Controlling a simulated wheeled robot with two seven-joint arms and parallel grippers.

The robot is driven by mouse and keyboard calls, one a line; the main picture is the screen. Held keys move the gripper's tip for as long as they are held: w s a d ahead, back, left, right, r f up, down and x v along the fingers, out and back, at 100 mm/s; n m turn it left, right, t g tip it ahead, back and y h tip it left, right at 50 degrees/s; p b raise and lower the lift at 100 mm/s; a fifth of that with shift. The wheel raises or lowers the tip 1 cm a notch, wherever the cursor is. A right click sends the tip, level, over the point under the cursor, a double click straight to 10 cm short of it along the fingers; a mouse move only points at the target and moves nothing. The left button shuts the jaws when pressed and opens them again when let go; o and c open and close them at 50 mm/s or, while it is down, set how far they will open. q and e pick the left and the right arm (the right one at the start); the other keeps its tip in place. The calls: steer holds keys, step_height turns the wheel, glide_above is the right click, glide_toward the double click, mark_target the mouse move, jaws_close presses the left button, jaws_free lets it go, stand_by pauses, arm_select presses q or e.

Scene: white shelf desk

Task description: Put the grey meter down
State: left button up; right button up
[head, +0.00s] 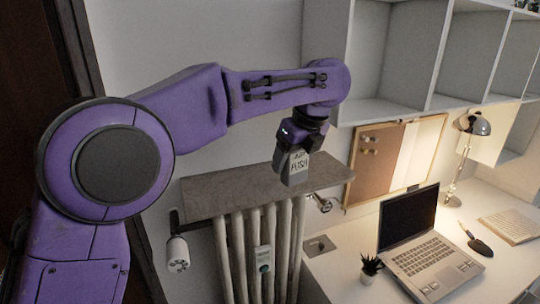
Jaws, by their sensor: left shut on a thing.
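The grey meter (299,172) is a small, pale grey block with dark lettering on its face. My left gripper (289,160) points down and is shut on it, with one dark finger showing along its left side. The meter is upright over the right part of the grey-brown board (225,198) above the radiator. I cannot tell whether its base touches the board. My right gripper is out of view.
The board's left part is bare. Below it is a white ribbed radiator (238,255) with a valve (177,253). To the right, a desk holds a laptop (425,250), a small plant (370,267) and a lamp (462,150). White shelf boxes (368,112) hang close to my left arm.

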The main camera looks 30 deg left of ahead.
arm_select(q)
step_height(320, 180, up, 5)
steer(key=a+m+p, duration=0.1)
steer(key=a+m, duration=0.1)
steer(key=shift+h, duration=0.3)
steer(key=w+a+f+p, duration=0.1)
steer(key=a+f, duration=0.2)
steer(key=a, duration=0.1)
steer(key=a+f+p, duration=0.1)
steer(key=a+f, duration=0.2)
steer(key=a, duration=0.1)
steer(key=w+a+f+p, duration=0.1)
steer(key=a+f, duration=0.3)
steer(key=a, duration=0.1)
steer(key=shift+w+a, duration=0.1)
steer(key=shift+w, duration=0.25)
step_height(320, 180, down, 3)
steer(key=shift+r+t+p, duration=0.15)
steer(key=shift+t+p, duration=0.15)
steer(key=shift+p, duration=0.05)
steer(key=shift+a+f, duration=0.1)
steer(key=shift+f, duration=0.15)
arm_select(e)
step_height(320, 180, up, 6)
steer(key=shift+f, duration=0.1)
arm_select(q)
steer(key=o, duration=1.1)
steer(key=shift+f, duration=0.1)
